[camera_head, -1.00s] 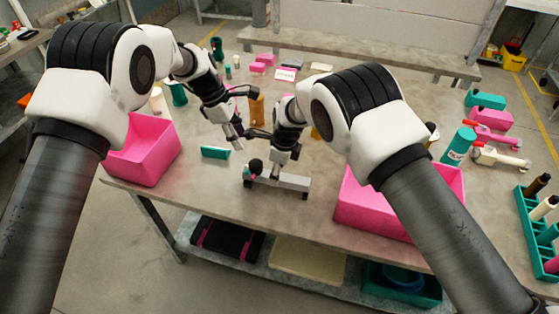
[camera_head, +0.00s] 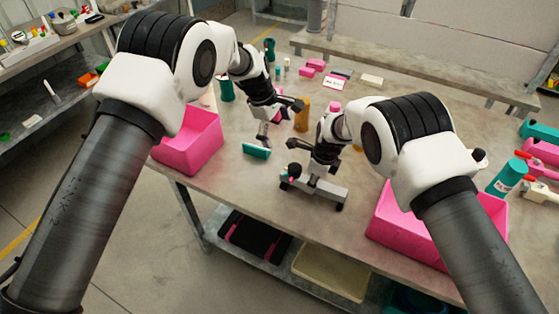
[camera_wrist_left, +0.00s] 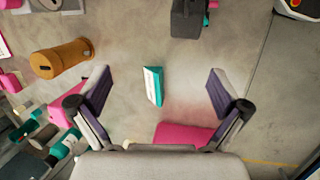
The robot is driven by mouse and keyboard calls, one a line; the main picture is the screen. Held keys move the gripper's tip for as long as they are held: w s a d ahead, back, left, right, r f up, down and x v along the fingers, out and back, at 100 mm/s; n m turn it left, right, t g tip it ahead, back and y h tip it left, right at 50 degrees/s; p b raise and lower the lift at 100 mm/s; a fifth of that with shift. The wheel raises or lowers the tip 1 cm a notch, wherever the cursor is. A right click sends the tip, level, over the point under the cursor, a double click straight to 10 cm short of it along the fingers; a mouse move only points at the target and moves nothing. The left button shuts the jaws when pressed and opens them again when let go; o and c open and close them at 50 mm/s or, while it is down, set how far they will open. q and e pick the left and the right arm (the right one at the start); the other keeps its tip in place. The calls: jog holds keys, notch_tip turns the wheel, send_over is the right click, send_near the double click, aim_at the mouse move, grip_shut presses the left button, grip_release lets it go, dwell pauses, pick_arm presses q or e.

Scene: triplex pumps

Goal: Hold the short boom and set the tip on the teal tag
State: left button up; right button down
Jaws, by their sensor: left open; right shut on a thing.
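The teal tag (camera_head: 256,151) is a small block with a pale face, lying on the table left of the boom. In the left wrist view, the tag (camera_wrist_left: 153,86) lies between and beyond the open fingers. My left gripper (camera_head: 265,133) is open and empty just above the tag, apart from it. The short boom (camera_head: 326,192) is a grey bar with dark feet and a dark knob at its left end. My right gripper (camera_head: 313,180) is shut on it from above; its fingers partly hide the hold. I cannot tell whether the boom touches the table.
A pink bin (camera_head: 190,145) stands at the table's left edge, another (camera_head: 410,225) at the front right. An orange cylinder (camera_head: 303,117) stands behind the grippers. Teal and pink parts lie farther back. The table between tag and boom is clear.

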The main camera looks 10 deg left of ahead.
pick_arm(q)
jog(key=w+a+f+m+t+y, duration=0.3)
jog(key=w+a+m+t, duration=0.2)
jog(key=a+m, duration=0.35)
jog(key=m+t+h, duration=0.2)
jog(key=m+h, duration=0.1)
jog(key=m, duration=0.6)
send_near(254, 147)
jog(key=d, duration=0.1)
jog(key=shift+n+y, duration=0.3)
jog(key=shift+n, duration=0.15)
jog(key=x, duration=1.1)
jog(key=shift+w+a+f, duration=0.15)
jog(key=shift+w+f, duration=0.1)
jog(key=shift+w, duration=0.1)
jog(key=c, duration=0.8)
